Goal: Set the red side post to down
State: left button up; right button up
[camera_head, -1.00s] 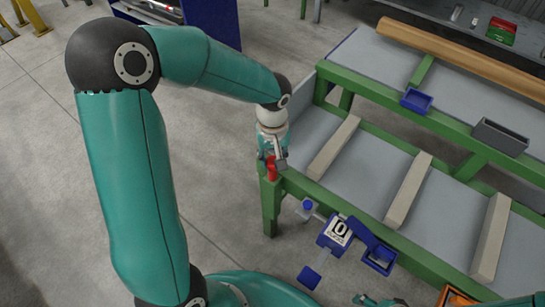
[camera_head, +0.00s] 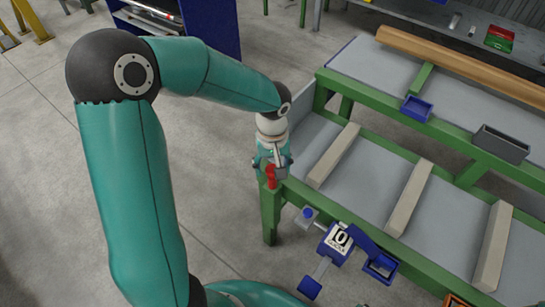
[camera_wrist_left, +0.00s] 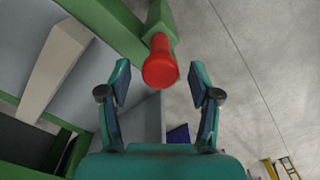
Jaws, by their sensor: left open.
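The red side post (camera_head: 271,177) stands at the near left corner of the green-framed table, on top of the corner leg. In the left wrist view the red side post (camera_wrist_left: 160,66) points its round end toward the camera, its other end at the green frame. My left gripper (camera_head: 272,160) is right behind and above the post in the head view, partly overlapping it. In the wrist view its two fingers (camera_wrist_left: 160,80) are spread wide, one on each side of the post's end, with a visible gap on both sides. My right gripper is not in view.
The runout table (camera_head: 270,215) has a green frame and grey panels with several pale wooden bars (camera_head: 333,155). A blue device with a "0" label (camera_head: 340,238) hangs on its near side. Floor left of the table is clear.

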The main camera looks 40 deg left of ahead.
pick_arm(q)
notch_tip(320, 180, up, 12)
dwell(0.4)
jog(key=shift+f, duration=0.1)
dwell(0.3)
